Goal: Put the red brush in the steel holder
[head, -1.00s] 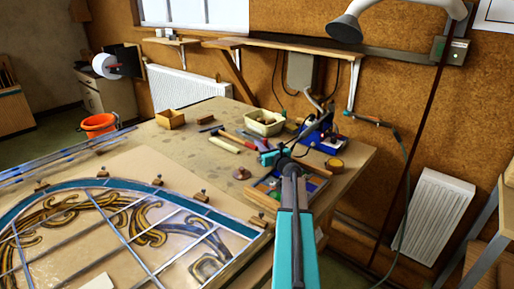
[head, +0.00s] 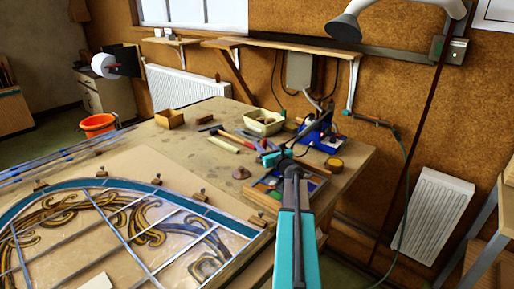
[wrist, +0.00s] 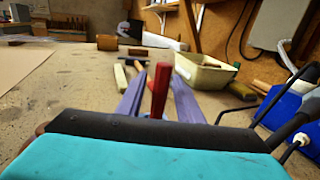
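The red brush (wrist: 160,92) shows in the wrist view as a red handle, standing out between the two purple fingers of my gripper (wrist: 158,88). Bare gaps show on both sides of it, so the fingers are apart and not pressed on it. Its near end is low, just above my dark wrist edge; I cannot tell whether it lies on the bench. In the head view my gripper (head: 264,150) is low over the bench, beside several tools, and the brush is too small to separate clearly from them. I cannot pick out the steel holder for certain.
A cream tub (head: 263,122) and a blue soldering station (head: 318,138) stand behind my gripper. A compartment tray (head: 290,185) is close to its near side. A wooden box (head: 169,118) stands farther left. The leaded panel (head: 120,235) fills the front left.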

